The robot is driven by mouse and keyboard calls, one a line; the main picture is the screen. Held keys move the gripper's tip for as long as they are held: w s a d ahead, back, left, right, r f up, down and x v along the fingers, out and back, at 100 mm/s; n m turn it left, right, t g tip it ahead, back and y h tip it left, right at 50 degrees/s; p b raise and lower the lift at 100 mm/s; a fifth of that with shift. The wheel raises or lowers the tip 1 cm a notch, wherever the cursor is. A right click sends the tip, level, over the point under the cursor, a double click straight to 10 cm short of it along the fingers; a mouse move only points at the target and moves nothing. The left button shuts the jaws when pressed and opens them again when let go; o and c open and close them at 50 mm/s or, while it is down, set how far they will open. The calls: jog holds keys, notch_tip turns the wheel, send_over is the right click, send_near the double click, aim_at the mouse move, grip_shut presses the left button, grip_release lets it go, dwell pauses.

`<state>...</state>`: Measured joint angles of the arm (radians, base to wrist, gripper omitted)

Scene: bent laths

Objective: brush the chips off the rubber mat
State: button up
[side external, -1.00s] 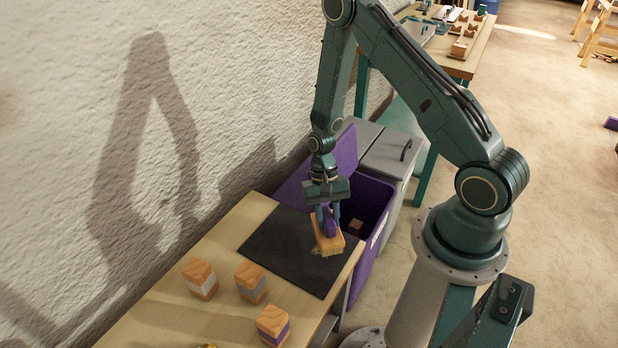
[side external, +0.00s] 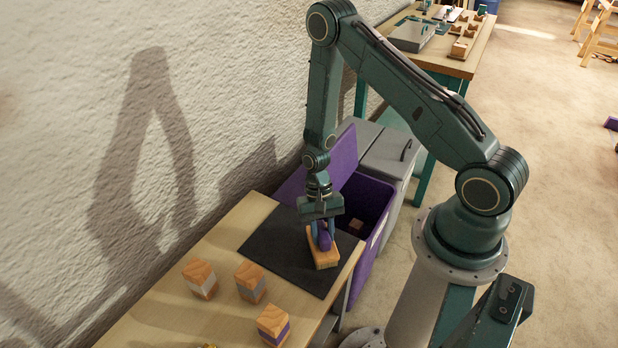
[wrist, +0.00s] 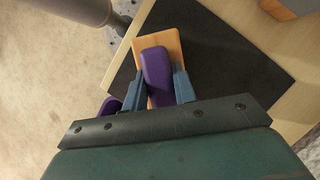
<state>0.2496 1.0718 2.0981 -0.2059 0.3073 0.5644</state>
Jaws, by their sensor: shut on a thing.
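The rubber mat (side external: 272,243) is a dark sheet on the wooden bench; it also shows in the wrist view (wrist: 225,65). My gripper (side external: 322,236) is shut on the purple handle of a brush (side external: 323,259) with a pale wooden body. In the wrist view my blue fingers (wrist: 160,86) sit on both sides of the purple handle of the brush (wrist: 155,65). The brush is low over the mat near its front right edge; I cannot tell whether it touches. I cannot make out any chips now; the brush may hide some.
Several banded wooden blocks stand on the bench (side external: 185,270) left of the mat, one with a purple band (side external: 273,322). An open purple bin (side external: 372,205) stands beyond the mat's far right end, with a small block (side external: 356,226) inside. A textured wall runs behind the bench.

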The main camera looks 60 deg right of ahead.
jog(key=shift+d, duration=1.25)
notch_tip(320, 180, up, 8)
jog(key=shift+r, duration=0.15)
